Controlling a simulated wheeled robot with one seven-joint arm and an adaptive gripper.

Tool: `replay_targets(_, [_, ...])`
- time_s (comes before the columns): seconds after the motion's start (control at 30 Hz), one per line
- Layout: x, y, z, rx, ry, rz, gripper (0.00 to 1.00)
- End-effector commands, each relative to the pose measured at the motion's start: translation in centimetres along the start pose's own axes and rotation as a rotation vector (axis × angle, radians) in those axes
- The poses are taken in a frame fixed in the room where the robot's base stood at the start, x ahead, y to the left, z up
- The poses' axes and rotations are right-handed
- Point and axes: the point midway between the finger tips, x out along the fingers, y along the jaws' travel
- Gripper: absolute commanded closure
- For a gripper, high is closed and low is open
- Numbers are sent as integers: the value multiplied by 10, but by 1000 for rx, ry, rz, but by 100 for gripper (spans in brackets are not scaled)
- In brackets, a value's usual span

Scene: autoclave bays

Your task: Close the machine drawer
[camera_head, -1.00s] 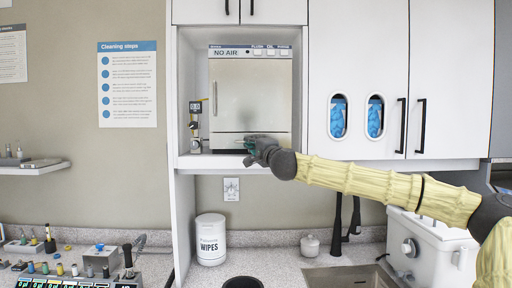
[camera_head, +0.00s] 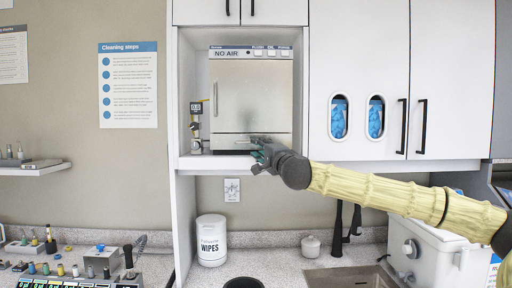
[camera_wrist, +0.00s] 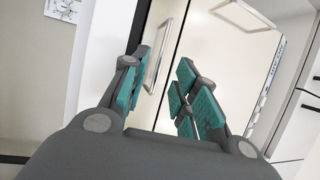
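The machine (camera_head: 250,90) is a silver unit marked NO AIR, set in a cabinet niche. Its drawer (camera_head: 222,142) is the low strip beneath the door. In the wrist view, which is turned sideways, the drawer front (camera_wrist: 143,28) lies left of a dark seam and has a silver loop handle (camera_wrist: 152,74). How far the drawer stands out is hard to tell. My gripper (camera_head: 260,154) is in front of the drawer's right half and hides part of it. In the wrist view my gripper (camera_wrist: 160,95) has its teal-padded fingers apart, with nothing held between them.
A small gauge fitting (camera_head: 195,128) stands left of the machine in the niche. White cabinet doors (camera_head: 460,90) flank it on the right. Below are a wipes tub (camera_head: 211,240), a dark round container (camera_head: 243,283), a sink (camera_head: 350,277) and a white box-like unit (camera_head: 435,245).

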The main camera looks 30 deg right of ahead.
Motion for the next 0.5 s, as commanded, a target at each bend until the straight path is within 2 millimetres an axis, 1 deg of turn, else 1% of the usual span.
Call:
replay_targets(0.03, [-9,0,-1,2,0,-1,71])
replay_targets(0.2, [-36,-1,0,2,0,-2,71])
replay_targets(0.4, [-56,0,0,1,-1,-1,71])
replay_targets(0.5, [-61,1,-1,1,1,0,71])
